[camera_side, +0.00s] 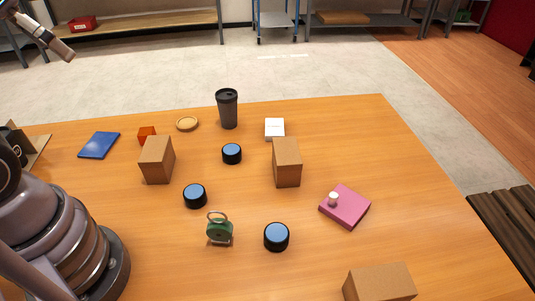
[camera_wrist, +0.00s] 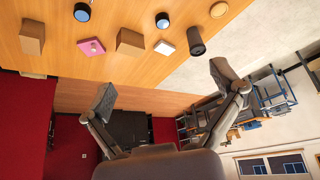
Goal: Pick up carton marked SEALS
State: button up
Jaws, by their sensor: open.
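Three plain brown cartons stand on the wooden table: one at left (camera_side: 157,160), one right of centre (camera_side: 287,162), and one at the front right edge (camera_side: 380,283), cut off by the frame. No SEALS marking is readable on any, so I cannot tell which carton it is. The wrist view, looking across the table upside down, shows two cartons, one at far left (camera_wrist: 32,37) and one near the middle (camera_wrist: 130,42). My gripper (camera_wrist: 163,87) is open and empty, its fingers spread wide, apart from every carton.
The table (camera_side: 330,130) also holds a dark tumbler (camera_side: 228,110), several black cylinders with blue tops (camera_side: 276,237), a green ring-handled item (camera_side: 219,231), a pink box (camera_side: 346,207) with a small white knob, a white box (camera_side: 275,128), a blue book (camera_side: 99,145) and an orange cube (camera_side: 147,134).

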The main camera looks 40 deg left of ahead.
jog(key=shift+s+a+f, duration=0.15)
jog(key=shift+s+f, duration=0.15)
jog(key=shift+s, duration=0.1)
jog(key=shift+o, duration=0.4)
